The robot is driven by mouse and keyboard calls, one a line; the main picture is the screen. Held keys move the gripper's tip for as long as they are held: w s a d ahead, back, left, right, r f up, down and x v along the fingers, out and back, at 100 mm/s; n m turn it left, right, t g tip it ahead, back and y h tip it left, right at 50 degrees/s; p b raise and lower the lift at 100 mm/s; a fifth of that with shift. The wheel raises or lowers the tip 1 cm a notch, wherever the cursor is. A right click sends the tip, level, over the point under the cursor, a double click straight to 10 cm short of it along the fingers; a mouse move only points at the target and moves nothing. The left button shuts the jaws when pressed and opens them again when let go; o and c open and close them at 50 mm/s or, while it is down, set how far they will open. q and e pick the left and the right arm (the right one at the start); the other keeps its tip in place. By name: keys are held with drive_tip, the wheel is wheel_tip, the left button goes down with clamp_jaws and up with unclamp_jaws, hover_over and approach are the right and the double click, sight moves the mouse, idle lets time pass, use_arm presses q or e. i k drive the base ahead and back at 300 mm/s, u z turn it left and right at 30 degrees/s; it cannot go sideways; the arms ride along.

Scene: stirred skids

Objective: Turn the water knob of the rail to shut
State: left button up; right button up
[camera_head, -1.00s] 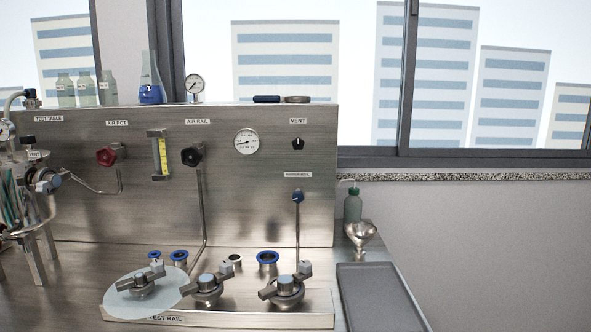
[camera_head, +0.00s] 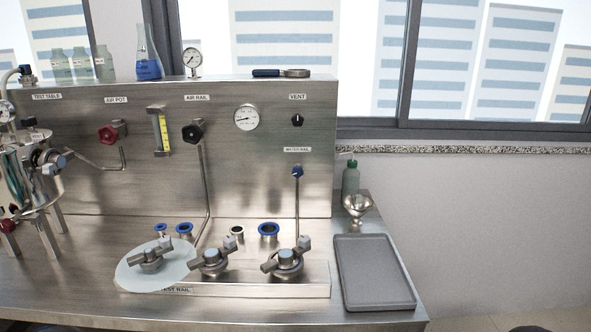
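The water knob (camera_head: 297,171) is a small blue knob under the WATER RAIL label (camera_head: 297,149), at the right of the steel back panel. A thin pipe (camera_head: 297,212) runs from it down to the test rail. The test rail (camera_head: 250,292) lies along the bench with several handled valves on it; the right valve (camera_head: 288,262) stands below the water pipe. The knob is too small for me to tell whether it is open or shut.
A black air rail knob (camera_head: 192,132), a red air pot knob (camera_head: 107,135) and a black vent knob (camera_head: 297,120) sit on the same panel. A steel vessel (camera_head: 25,180) stands left.

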sight(297, 171)
drive_tip(key=u, duration=0.95)
drive_tip(key=i, duration=0.15)
drive_tip(key=z, duration=2.5)
drive_tip(key=k, duration=1.45)
drive_tip(key=u, duration=1)
drive_tip(key=i, duration=1)
drive_tip(key=u, duration=0.05)
